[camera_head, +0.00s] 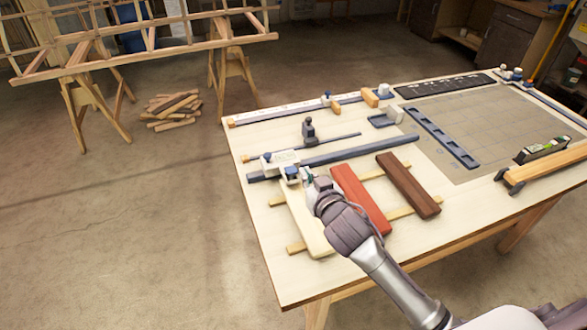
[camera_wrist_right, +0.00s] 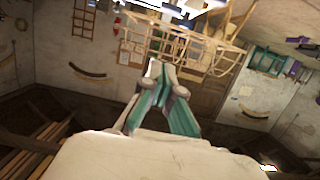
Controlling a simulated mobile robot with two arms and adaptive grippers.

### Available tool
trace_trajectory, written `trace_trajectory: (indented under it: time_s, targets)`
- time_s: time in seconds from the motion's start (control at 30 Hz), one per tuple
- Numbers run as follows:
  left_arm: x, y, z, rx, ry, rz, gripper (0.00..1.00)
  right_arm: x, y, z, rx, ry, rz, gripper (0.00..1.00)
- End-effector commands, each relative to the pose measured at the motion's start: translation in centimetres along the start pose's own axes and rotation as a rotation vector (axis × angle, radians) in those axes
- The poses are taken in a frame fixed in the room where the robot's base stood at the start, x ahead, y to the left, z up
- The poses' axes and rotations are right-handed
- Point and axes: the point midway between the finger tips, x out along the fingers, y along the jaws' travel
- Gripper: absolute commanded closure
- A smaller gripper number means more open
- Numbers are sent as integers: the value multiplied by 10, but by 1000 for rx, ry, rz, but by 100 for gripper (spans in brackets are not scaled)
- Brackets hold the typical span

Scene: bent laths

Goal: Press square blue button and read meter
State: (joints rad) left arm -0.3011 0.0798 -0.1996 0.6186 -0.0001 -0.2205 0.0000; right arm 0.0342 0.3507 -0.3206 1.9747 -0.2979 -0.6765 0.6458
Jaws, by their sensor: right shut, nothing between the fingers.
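A small pale device (camera_head: 281,158) with dark markings and blue parts sits at the left end of a dark blue bar on the workbench. A square-looking blue piece (camera_head: 291,172) shows at its near side; a meter reading is too small to make out. My right gripper (camera_head: 307,175) is right beside this blue piece; I cannot tell whether they touch. In the right wrist view its teal fingers (camera_wrist_right: 157,72) are together, with nothing between them. My left gripper is out of view.
On the workbench (camera_head: 262,215), a cream board (camera_head: 305,225), a red board (camera_head: 361,199) and a brown board (camera_head: 408,185) lie on thin strips. A small dark clamp-like tool (camera_head: 309,130) stands behind the device. A spirit level (camera_head: 542,150) is at the right.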

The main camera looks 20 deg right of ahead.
Motion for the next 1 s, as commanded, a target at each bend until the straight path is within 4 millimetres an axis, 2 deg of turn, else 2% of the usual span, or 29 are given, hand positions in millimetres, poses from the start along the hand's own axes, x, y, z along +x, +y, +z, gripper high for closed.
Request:
trace_trajectory:
  time_s: [0.27, 0.43, 0.9, 1.0]
  targets:
    - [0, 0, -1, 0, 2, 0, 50, 0, 0, 1, 0, -2, 0, 100]
    - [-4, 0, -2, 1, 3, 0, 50, 11, 0, 0, -1, -3, 2, 100]
    - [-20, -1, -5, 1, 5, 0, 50, 103, 0, -1, 0, -4, 1, 100]
    - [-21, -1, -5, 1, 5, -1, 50, 104, 0, 21, -1, -9, 1, 100]
